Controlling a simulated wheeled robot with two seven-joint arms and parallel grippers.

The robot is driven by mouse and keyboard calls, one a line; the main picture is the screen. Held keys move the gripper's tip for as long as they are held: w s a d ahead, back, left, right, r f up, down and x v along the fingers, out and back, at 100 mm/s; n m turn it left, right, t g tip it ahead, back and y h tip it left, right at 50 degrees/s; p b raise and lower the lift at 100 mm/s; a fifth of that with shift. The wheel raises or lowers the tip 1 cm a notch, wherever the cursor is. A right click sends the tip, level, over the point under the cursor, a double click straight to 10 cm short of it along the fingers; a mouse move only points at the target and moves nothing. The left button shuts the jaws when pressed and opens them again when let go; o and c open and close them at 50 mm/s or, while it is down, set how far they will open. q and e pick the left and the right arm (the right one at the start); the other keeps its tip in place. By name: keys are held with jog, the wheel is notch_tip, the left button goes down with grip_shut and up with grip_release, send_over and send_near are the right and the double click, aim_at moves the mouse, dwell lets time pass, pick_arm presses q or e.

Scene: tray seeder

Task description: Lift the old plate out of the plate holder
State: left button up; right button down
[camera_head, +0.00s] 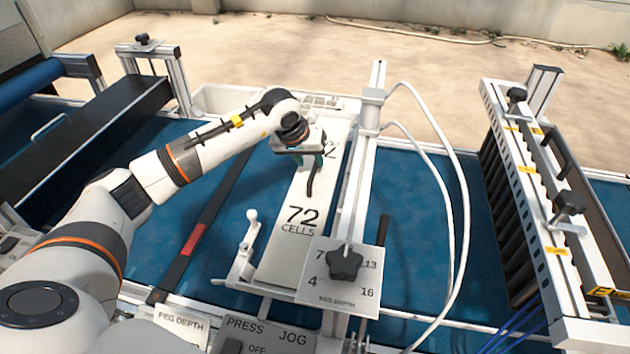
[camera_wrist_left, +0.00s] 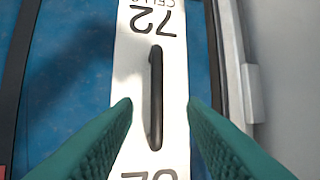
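The old plate is a long white plate marked "72 CELLS" (camera_head: 283,246), lying in the plate holder (camera_head: 243,262) in the middle of the head view. It also shows in the left wrist view (camera_wrist_left: 133,70). A black bar handle (camera_wrist_left: 155,95) stands on its middle. My left gripper (camera_head: 309,170) is over the far half of the plate. In the left wrist view its green ribbed fingers (camera_wrist_left: 159,104) are open, one on each side of the handle, with gaps between. The handle is partly hidden by the gripper in the head view. My right gripper is not in view.
A depth dial with a black star knob (camera_head: 345,263) stands at the plate's near end. A white upright post (camera_head: 373,110) and looping white hoses (camera_head: 462,190) are right of the plate. A row of black tubes on a frame (camera_head: 510,210) is farther right. Blue belt lies on both sides.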

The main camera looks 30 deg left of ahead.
aim_at(314, 168)
pick_arm(q)
jog(key=p+x, duration=0.1)
jog(key=x, duration=0.2)
jog(key=shift+w+a+f+p, duration=0.1)
jog(key=shift+a+f+p, duration=0.05)
jog(key=shift+f+p, duration=0.15)
jog(key=shift+w+f, duration=0.25)
jog(key=shift+f, duration=0.3)
jog(key=shift+r, duration=0.1)
grip_shut()
jog(key=shift+r, duration=0.1)
dwell(0.5)
